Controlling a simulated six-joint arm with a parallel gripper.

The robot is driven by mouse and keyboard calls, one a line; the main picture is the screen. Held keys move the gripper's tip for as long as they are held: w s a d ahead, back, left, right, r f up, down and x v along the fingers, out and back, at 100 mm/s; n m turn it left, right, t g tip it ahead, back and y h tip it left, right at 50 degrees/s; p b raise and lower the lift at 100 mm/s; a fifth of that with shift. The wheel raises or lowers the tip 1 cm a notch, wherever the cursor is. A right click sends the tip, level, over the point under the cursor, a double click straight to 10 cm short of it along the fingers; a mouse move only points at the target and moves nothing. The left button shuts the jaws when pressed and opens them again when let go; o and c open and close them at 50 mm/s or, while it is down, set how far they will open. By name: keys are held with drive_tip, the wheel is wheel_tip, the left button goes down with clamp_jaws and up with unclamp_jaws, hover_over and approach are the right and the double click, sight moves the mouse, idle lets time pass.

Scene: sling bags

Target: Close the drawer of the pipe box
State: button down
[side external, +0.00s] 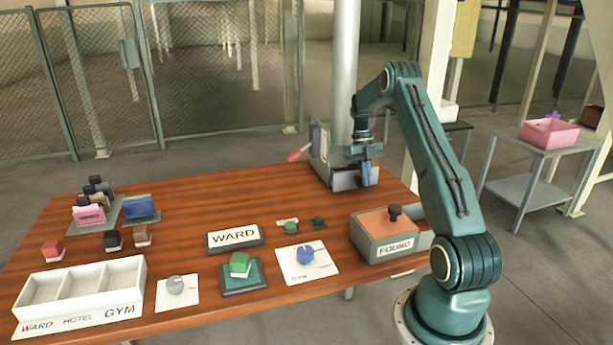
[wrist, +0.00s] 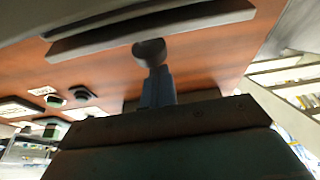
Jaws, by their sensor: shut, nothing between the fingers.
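The pipe box (side external: 319,142) is a grey box at the far edge of the table, by the foot of the tall metal pipe, with a red lever on its left. A grey drawer-like part (side external: 344,181) shows low at its front, partly hidden by my gripper; how far out it stands is unclear. My gripper (side external: 367,174) is shut and empty, fingers pointing down in front of the box. In the wrist view, the blue fingertips (wrist: 158,76) are at a dark round knob (wrist: 149,52) on a grey panel (wrist: 205,23); contact is unclear.
A FOUND box (side external: 385,240) with a dark knob stands at the right table edge. WARD sign (side external: 235,236), tags and a white three-part tray (side external: 83,290) lie nearer the front. Small bags (side external: 90,214) sit at left. The table's back middle is clear.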

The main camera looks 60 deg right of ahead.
drive_tip(key=shift+s+a, duration=3.95)
drive_tip(key=v, duration=1)
drive_tip(key=w+a+r+n+t+h, duration=0.1)
drive_tip(key=w+a+r+n, duration=0.1)
drive_tip(key=a+r+n, duration=0.3)
drive_tip(key=w+a+r+n+t+h, duration=0.1)
drive_tip(key=a+r+n, duration=0.4)
drive_tip(key=a+n, duration=0.7)
drive_tip(key=shift+w+r+n+h, duration=0.4)
drive_tip(key=shift+w+n+h, duration=0.2)
drive_tip(key=shift+w, duration=0.4)
drive_tip(key=c, duration=2.2)
unclamp_jaws()
drive_tip(key=shift+s+a+r+n+t, duration=0.1)
drive_tip(key=shift+a+n+t, duration=0.1)
drive_tip(key=shift+a+n, duration=0.2)
drive_tip(key=shift+a+r+n+t, duration=0.2)
drive_tip(key=shift+a+n, duration=0.1)
drive_tip(key=shift+n, duration=0.1)
